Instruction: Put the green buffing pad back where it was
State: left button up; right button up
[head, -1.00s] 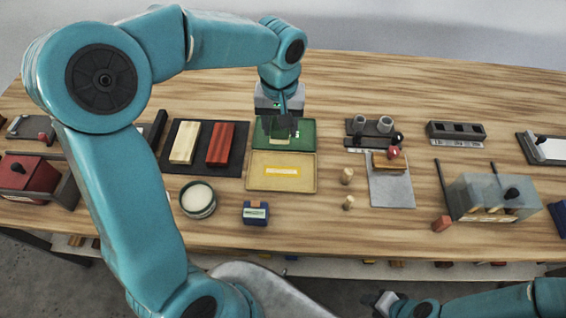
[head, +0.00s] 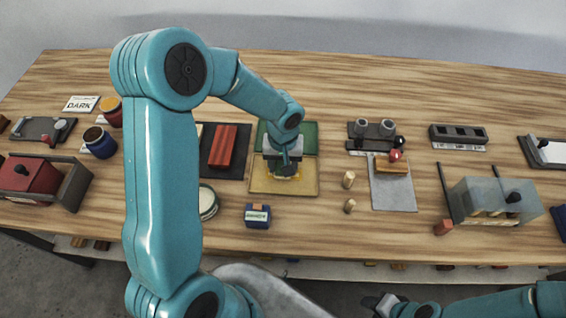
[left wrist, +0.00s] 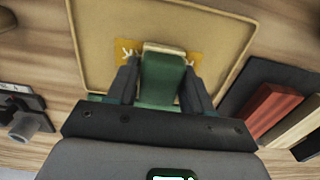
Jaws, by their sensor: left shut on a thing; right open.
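In the left wrist view a green buffing pad (left wrist: 160,77) sits between the two fingers of my left gripper (left wrist: 158,82), which is shut on it. Below it is a tan tray (left wrist: 100,50) with an orange-yellow label (left wrist: 190,57), partly covered by the pad. In the head view my left gripper (head: 283,174) is over the tan tray (head: 300,190) and hides most of the pad. A green tray (head: 306,140) adjoins the tan one on its far side. I cannot tell whether the pad touches the tray. My right gripper (head: 378,302) is open, low at the table's front.
A dark mat with a red block (head: 222,147) lies left of the trays. A blue box (head: 257,216) and a round tin (head: 208,203) stand in front. Two wooden pegs (head: 348,180) and a grey plate (head: 398,194) are to the right.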

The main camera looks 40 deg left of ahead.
aim_at(283, 164)
pick_arm(q)
jog(key=shift+f, duration=0.1)
jog(key=o, duration=1.1)
jog(key=shift+r, duration=0.3)
notch_tip(283, 164, up, 12)
jog(key=shift+f, duration=0.1)
